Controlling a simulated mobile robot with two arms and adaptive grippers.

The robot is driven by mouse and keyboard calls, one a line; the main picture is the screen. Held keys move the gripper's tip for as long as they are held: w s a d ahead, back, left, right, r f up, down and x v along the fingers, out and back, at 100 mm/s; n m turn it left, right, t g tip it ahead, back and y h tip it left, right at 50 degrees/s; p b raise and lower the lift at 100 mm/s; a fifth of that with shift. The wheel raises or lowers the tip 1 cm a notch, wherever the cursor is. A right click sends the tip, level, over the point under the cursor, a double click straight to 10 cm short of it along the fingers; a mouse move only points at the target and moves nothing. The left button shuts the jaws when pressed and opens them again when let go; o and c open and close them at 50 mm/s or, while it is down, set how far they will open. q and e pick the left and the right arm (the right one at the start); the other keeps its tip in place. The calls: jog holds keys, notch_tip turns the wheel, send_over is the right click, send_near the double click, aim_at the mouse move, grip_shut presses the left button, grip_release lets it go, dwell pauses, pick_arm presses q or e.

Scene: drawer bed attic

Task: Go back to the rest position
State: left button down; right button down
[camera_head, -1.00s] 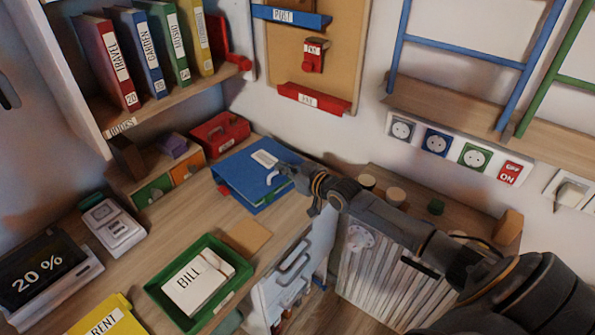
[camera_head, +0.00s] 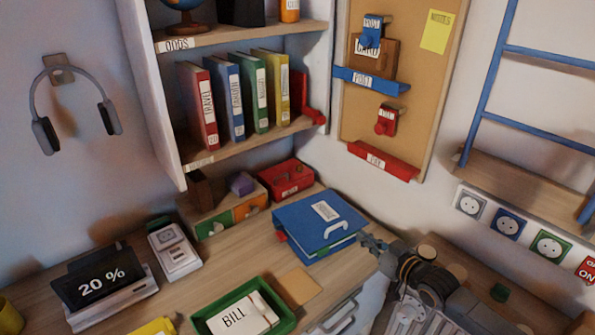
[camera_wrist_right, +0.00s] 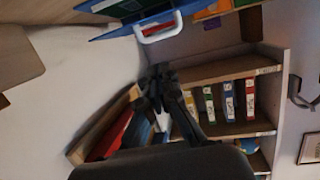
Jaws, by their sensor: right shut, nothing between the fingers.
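My right gripper (camera_head: 372,244) is shut and empty, just right of the blue binder (camera_head: 310,228) on the desk in the head view. In the right wrist view the gripper (camera_wrist_right: 158,72) points at the far wall and shelf, with its fingers together and nothing between them. The blue binder (camera_wrist_right: 118,12) with its white handle (camera_wrist_right: 160,30) shows at the top of that view, apart from the fingers. My right arm comes in from the bottom right of the head view. My left gripper is not in view.
A shelf (camera_head: 250,145) with several binders stands behind the desk. A green tray (camera_head: 284,322) holding a BILL paper, a red box (camera_head: 287,178) and a 20 % display (camera_head: 98,285) are on the desk. A corkboard (camera_head: 385,110) and sockets (camera_head: 508,224) are on the wall.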

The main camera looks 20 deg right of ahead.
jog(key=shift+a, duration=0.1)
jog(key=s+a+f+g, duration=0.1)
jog(key=a+f, duration=0.1)
jog(key=s+a+f+g, duration=0.1)
jog(key=s+a, duration=0.1)
jog(key=s+a+f, duration=0.1)
jog(key=a+f, duration=0.1)
jog(key=a, duration=0.1)
jog(key=shift+s+f+n+g, duration=0.3)
jog(key=shift+s+f+g, duration=0.05)
jog(key=shift+s+g, duration=0.05)
jog(key=s+a+f+g, duration=0.35)
jog(key=s+a, duration=0.25)
jog(key=s, duration=0.2)
jog(key=s+a+g+h, duration=0.1)
jog(key=s+a+g, duration=0.15)
jog(key=s, duration=0.55)
jog(key=s+a+g+h, duration=0.1)
jog(key=s+g+h, duration=0.15)
jog(key=s, duration=0.55)
notch_tip(320, 180, down, 23)
jog(key=g, duration=0.2)
jog(key=s+d+f, duration=0.3)
jog(key=s+f, duration=1.5)
jog(key=shift+s+f+g, duration=0.25)
jog(key=shift+f+g, duration=0.15)
jog(key=shift+g, duration=0.05)
